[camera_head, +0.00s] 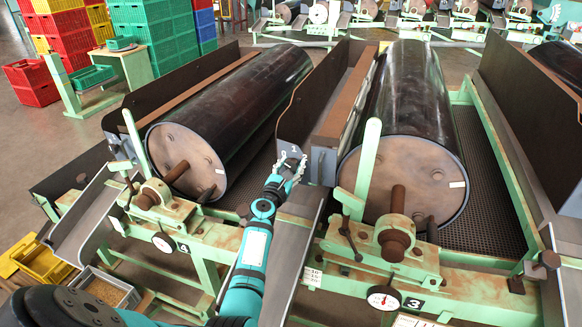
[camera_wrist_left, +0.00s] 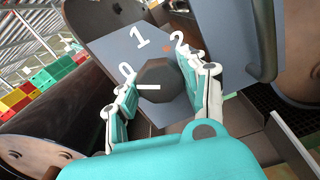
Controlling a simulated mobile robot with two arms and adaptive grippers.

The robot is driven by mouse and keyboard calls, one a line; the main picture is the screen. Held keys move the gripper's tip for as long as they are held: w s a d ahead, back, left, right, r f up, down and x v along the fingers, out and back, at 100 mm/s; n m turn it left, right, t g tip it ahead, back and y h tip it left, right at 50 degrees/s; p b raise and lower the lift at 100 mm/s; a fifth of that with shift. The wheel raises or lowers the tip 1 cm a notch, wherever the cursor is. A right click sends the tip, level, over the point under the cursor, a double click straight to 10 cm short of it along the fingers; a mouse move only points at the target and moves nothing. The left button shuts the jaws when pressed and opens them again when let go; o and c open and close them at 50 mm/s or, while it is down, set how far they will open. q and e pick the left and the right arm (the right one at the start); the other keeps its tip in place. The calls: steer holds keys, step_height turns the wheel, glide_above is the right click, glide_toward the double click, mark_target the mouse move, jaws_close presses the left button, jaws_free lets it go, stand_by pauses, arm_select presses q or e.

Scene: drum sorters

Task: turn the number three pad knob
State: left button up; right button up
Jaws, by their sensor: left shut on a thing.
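The dark faceted knob (camera_wrist_left: 158,80) sits on a grey panel (camera_wrist_left: 108,42) marked 0, 1 and 2 in white. Its white line lies roughly level and points left in the wrist view, just below the 0. My left gripper (camera_wrist_left: 163,92) has a finger on either side of the knob and is shut on it. In the head view my left gripper (camera_head: 288,168) reaches the panel beside the right-hand drum (camera_head: 405,95), and its fingers mostly hide the knob. A plate with a 3 (camera_head: 414,304) is on that drum's green frame. My right gripper is not in view.
A second black drum (camera_head: 240,105) lies on the frame marked 4 at the left. Green posts, a dial gauge (camera_head: 384,298) and a grey chute (camera_head: 300,210) stand close to my left arm. Stacked colored crates (camera_head: 150,30) are at the back left.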

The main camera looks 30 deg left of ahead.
arm_select(q)
steer(key=shift+m, duration=0.4)
steer(key=m+b, duration=0.1)
steer(key=m, duration=0.3)
steer(key=shift+f+m, duration=0.1)
steer(key=shift+m, duration=0.2)
steer(key=m, duration=1.2)
steer(key=shift+m, duration=0.3)
steer(key=m+p, duration=0.1)
steer(key=m, duration=0.4)
steer(key=shift+m, duration=0.4)
steer(key=shift+f, duration=0.1)
steer(key=o, duration=1.2)
steer(key=shift+c, duration=0.2)
steer(key=shift+s, duration=0.1)
